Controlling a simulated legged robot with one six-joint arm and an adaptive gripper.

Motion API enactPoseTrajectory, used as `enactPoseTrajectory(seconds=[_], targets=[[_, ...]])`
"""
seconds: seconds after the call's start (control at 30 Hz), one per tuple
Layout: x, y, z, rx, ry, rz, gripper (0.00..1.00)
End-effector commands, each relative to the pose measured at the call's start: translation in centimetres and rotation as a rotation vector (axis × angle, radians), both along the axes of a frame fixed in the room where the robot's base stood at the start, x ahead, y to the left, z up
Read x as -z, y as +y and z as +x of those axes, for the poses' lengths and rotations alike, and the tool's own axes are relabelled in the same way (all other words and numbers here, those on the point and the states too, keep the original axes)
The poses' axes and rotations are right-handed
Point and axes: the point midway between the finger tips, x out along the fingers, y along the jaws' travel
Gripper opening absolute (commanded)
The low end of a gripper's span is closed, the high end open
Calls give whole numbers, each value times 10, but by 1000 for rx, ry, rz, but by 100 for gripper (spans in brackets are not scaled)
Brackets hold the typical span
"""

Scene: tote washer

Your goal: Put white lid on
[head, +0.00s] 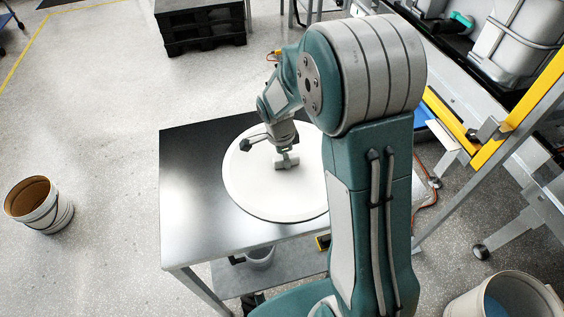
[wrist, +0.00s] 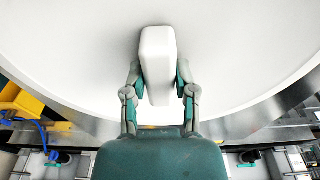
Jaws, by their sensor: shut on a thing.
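The white lid (head: 252,192) is a large flat disc with a pale block handle (wrist: 157,50) at its middle. In the head view it is over the steel table, and part of it is hidden behind my arm. My gripper (head: 285,160) comes down from above onto the handle. In the wrist view the fingers of my gripper (wrist: 158,85) stand on both sides of the handle and are shut on it. The lid (wrist: 70,45) fills most of that view. I cannot tell whether the lid touches the tabletop or hangs just above it.
The dark steel table (head: 187,165) shows bare at its left. An open bucket (head: 40,205) stands on the floor at left. Another bucket (head: 545,302) with blue inside is at bottom right. A yellow-railed frame (head: 535,95) borders the right. The floor at left is mostly clear.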

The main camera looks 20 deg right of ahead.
Motion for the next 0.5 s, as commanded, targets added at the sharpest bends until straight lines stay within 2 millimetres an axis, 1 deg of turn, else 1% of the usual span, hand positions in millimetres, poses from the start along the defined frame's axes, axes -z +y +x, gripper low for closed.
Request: enactPoseTrajectory(seconds=[0.5], targets=[[-29,1,1,-1,-7,1,0]])
